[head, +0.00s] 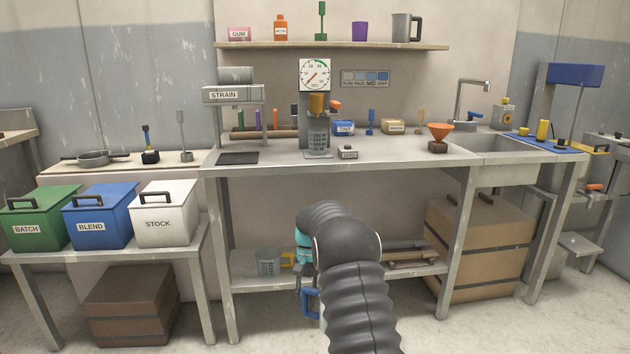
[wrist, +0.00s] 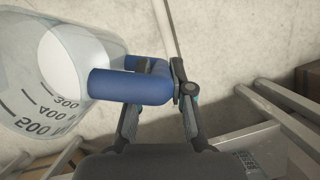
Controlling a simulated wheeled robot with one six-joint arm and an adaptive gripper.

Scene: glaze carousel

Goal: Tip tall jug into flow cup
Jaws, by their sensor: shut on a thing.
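The jug in my gripper is clear, with dark graduations and a blue handle (wrist: 130,88). Its body (wrist: 45,75) fills the left of the wrist view. A pale round patch shows inside; I cannot tell if it is liquid. My gripper (wrist: 160,80) is shut on the handle. In the head view the blue handle (head: 310,303) shows low, in front of the bench, and my arm hides most of the jug and gripper. A brass-coloured cup (head: 317,104), seemingly the flow cup, sits in a stand under a dial, above a clear beaker (head: 318,137), well apart from the jug.
The bench (head: 400,153) spans the middle, with an orange funnel (head: 441,132) and a small labelled box (head: 347,153) on it. A jug with a yellow handle (head: 268,262) stands on the lower shelf. Lidded bins (head: 97,215) stand left. Bare bench lies between the box and funnel.

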